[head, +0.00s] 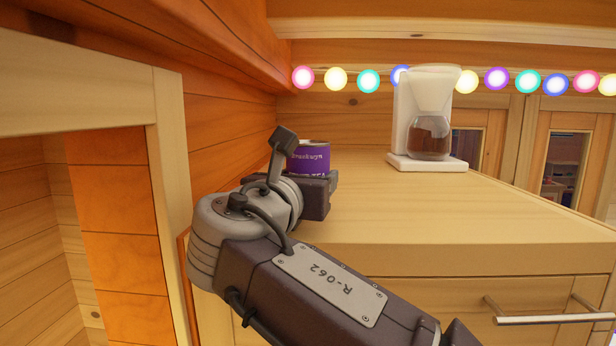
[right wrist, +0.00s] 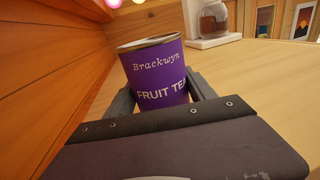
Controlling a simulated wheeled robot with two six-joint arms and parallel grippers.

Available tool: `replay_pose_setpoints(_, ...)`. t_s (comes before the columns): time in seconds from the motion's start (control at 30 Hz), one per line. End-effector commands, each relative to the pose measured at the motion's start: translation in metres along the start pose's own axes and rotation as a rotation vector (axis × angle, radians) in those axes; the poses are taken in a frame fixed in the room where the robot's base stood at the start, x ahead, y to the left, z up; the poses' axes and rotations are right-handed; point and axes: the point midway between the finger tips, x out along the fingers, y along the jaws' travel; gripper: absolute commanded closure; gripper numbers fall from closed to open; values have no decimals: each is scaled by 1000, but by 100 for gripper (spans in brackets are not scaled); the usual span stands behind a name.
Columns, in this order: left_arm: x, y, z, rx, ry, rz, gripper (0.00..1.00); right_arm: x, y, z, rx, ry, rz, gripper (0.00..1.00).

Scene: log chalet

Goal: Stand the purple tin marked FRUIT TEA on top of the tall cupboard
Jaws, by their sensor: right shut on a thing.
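The purple tin (head: 309,159) is upright in my right gripper (head: 318,184), at the near left part of a pale wooden cabinet top (head: 400,215). In the right wrist view the tin (right wrist: 156,75) shows the words Brackwyn and FRUIT TEA and a metal rim, with a dark finger (right wrist: 160,97) on each side of it. The gripper is shut on the tin. I cannot tell whether the tin's base touches the wood, as the gripper hides it. My left gripper is not in view.
A white coffee maker (head: 424,105) with a glass jug stands farther back on the cabinet top. A log wall (head: 235,130) rises close on the left. Coloured lights (head: 497,78) hang along the back. A drawer handle (head: 550,319) sticks out at the front right. The middle of the top is clear.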

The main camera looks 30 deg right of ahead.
Motion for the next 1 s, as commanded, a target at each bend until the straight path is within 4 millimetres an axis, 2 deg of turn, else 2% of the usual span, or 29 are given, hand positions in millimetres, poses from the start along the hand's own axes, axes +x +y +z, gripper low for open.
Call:
replay_pose_setpoints(0.17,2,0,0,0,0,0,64,0,0,-2,0,-1,0,85)
replay_pose_setpoints(0.2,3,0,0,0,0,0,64,0,0,-3,-1,0,0,34)
replay_pose_setpoints(0.27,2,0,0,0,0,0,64,0,0,-2,-1,0,0,17)
replay_pose_setpoints(0.3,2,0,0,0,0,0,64,0,0,-2,-1,0,0,15)
replay_pose_setpoints(0.67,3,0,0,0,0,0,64,-3,1,-1,0,-1,2,15)
replay_pose_setpoints(0.77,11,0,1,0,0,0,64,-17,2,-3,1,-2,6,15)
replay_pose_setpoints(1.0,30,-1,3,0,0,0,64,-67,3,-4,1,0,10,15)
